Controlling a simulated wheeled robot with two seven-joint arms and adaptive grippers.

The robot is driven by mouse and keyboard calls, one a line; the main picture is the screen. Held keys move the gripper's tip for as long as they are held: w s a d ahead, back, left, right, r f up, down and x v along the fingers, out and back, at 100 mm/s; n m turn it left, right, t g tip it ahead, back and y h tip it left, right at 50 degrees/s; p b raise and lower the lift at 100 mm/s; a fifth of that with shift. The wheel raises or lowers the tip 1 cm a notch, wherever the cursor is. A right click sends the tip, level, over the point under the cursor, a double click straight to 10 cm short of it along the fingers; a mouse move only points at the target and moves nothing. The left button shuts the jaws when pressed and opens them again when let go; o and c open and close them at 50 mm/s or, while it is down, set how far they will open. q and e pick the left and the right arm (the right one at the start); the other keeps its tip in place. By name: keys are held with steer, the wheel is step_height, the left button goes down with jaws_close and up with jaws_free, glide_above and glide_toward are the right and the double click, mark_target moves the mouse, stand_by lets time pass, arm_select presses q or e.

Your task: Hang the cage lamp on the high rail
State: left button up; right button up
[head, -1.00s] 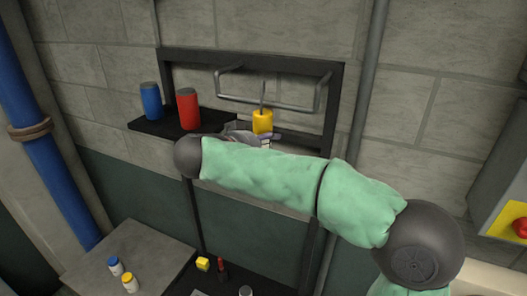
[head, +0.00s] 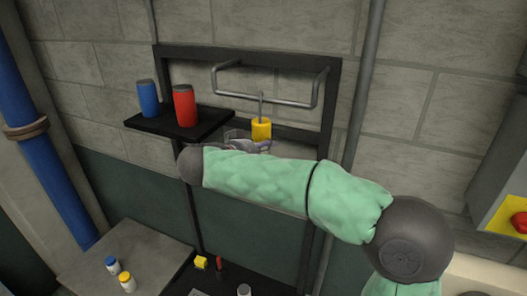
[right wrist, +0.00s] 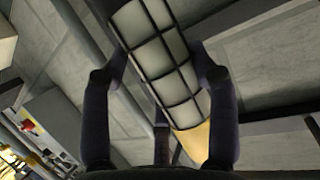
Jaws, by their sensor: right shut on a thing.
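The cage lamp (head: 261,130) shows in the head view as a yellow handle with a thin grey hook on top. The grey high rail (head: 285,102) juts from the dark frame. The upright hook overlaps the rail's front bar, its tip just above it; I cannot tell whether it bears on the rail. My right gripper (head: 246,142) is below the handle, partly hidden by my arm. In the right wrist view its fingers (right wrist: 160,88) are shut around the lamp's barred cage (right wrist: 162,50), with the yellow handle (right wrist: 195,140) beyond. My left gripper is not in view.
A dark shelf (head: 150,122) left of the rail holds a blue can (head: 148,98) and a red can (head: 185,106). A grey pipe (head: 362,100) runs right of the frame. Small bottles (head: 127,282) stand on a grey surface lower left.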

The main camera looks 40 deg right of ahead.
steer(key=o, duration=1.5)
steer(key=shift+a, duration=0.1)
steer(key=v, duration=1.2)
